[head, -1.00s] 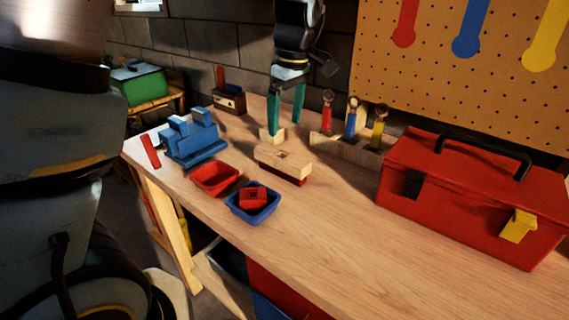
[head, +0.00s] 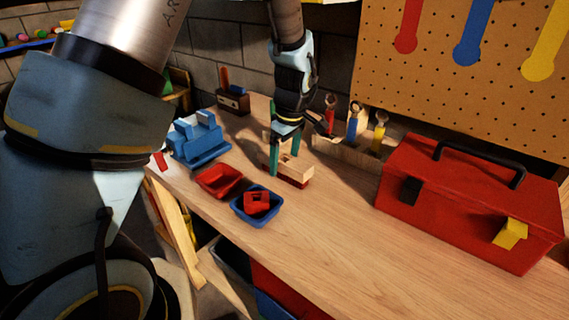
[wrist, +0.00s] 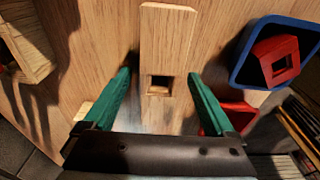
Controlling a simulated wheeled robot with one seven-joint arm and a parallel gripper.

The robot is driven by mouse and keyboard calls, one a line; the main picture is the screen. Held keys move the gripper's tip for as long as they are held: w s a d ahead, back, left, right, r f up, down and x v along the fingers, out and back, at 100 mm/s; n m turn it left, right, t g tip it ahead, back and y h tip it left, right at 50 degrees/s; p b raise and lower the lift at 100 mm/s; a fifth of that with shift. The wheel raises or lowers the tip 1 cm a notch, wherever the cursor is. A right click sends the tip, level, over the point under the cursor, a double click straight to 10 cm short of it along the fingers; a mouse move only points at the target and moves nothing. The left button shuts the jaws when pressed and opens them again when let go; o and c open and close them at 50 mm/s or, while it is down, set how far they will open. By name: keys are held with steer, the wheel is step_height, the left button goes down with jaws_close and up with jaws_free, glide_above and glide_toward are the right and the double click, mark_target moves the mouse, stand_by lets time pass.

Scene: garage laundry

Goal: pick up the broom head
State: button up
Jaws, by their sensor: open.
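The broom head (head: 300,169) is a pale wooden block with a square hole and a dark red underside. It lies on the workbench, and in the wrist view the block (wrist: 168,42) points away from me. My gripper (head: 283,160) is down at the broom head's near-hole end, pointing downward. In the wrist view its green fingers (wrist: 160,78) are open, one on each side of the block near the square hole, with visible gaps. Part of the block is hidden behind a finger in the head view.
A red tray (head: 219,182) and a blue tray (head: 238,216) holding a red block (head: 257,203) sit in front. A blue vise-like object (head: 198,145) is left, a wooden tool rack (head: 350,153) behind, and a red toolbox (head: 450,205) right. The front right bench is clear.

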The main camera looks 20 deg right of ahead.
jaws_close()
stand_by(0.8)
